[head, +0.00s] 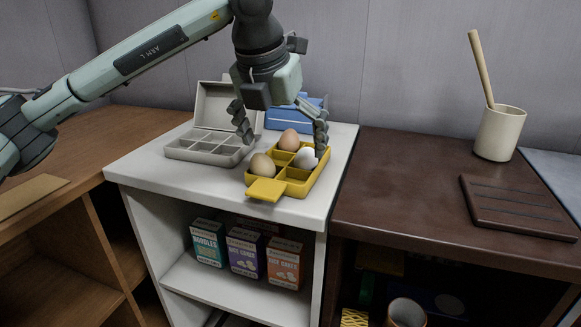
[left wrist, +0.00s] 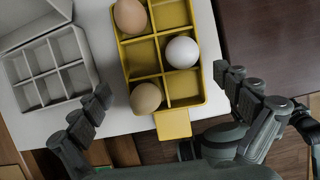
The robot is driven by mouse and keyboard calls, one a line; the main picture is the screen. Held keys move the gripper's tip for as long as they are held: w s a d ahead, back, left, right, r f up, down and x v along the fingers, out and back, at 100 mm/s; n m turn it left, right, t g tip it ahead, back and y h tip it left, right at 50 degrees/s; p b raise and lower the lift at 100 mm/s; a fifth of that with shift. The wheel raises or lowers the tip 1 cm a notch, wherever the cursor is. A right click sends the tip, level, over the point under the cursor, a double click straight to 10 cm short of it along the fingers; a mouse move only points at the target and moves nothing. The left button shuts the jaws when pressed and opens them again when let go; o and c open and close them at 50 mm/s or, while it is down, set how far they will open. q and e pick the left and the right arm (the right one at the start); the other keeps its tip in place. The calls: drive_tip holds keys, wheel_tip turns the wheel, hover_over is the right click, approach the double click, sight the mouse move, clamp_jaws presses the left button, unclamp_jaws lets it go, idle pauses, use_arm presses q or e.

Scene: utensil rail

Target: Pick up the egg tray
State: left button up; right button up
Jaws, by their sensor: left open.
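The yellow egg tray (head: 326,171) sits on the white counter, with a flat tab toward the front edge. It holds a brown egg (head: 289,140), a tan egg (head: 262,165) and a white egg (head: 306,158); other compartments are empty. My left gripper (head: 282,136) is open above the tray, its fingers spread to either side. In the left wrist view the tray (left wrist: 172,124) lies between and beyond the open fingers (left wrist: 165,92), with nothing held. My right gripper is not in view.
An open grey egg carton (head: 205,147) stands left of the tray, and a blue box (head: 293,113) behind it. To the right, the brown counter holds a cream cup (head: 498,133) with a wooden stick and a dark ridged board (head: 517,206). Boxes (head: 246,253) stand on the shelf below.

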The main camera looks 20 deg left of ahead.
sight(289, 163)
use_arm(q)
drive_tip(key=x, duration=0.2)
drive_tip(key=shift+w+f, duration=0.25)
drive_tip(key=shift+f, duration=0.1)
drive_tip(key=shift+w+d+f, duration=0.1)
drive_tip(key=shift+w+f, duration=0.1)
drive_tip(key=shift+f, duration=0.25)
drive_tip(key=c, duration=0.8)
drive_tip(key=shift+c, duration=0.2)
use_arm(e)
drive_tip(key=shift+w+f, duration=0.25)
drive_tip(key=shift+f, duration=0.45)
use_arm(q)
drive_tip(key=shift+r, duration=0.1)
